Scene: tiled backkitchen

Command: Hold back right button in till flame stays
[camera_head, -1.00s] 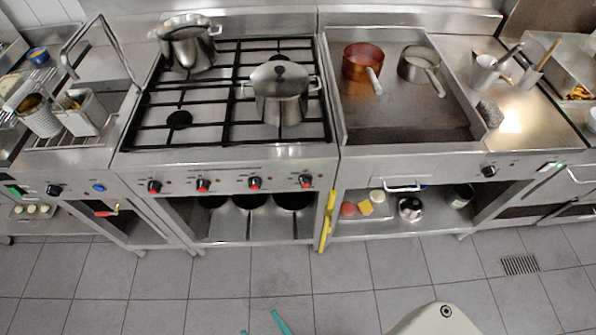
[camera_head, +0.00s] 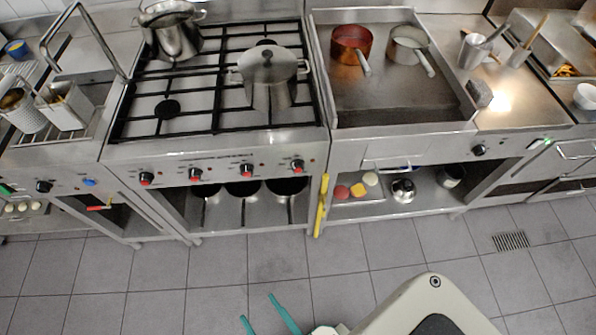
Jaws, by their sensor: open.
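The gas stove (camera_head: 215,146) stands at left centre with black grates. Its front panel carries a row of several black knobs with red parts below them: far left (camera_head: 146,179), second (camera_head: 195,174), third (camera_head: 246,170) and rightmost (camera_head: 297,166). I cannot read their markings, so which one serves the back right burner is unclear. A lidded steel pot (camera_head: 269,80) stands at the right of the grates, and another pot (camera_head: 170,32) at the back left. No flame shows. My gripper (camera_head: 260,309), with two teal fingers, is open and empty over the floor, well in front of the stove.
A griddle (camera_head: 395,98) with a copper pan (camera_head: 351,50) and a steel pan (camera_head: 408,46) stands to the right. A yellow upright bar (camera_head: 321,205) sits at the stove's right front corner. The tiled floor (camera_head: 215,275) before the stove is clear.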

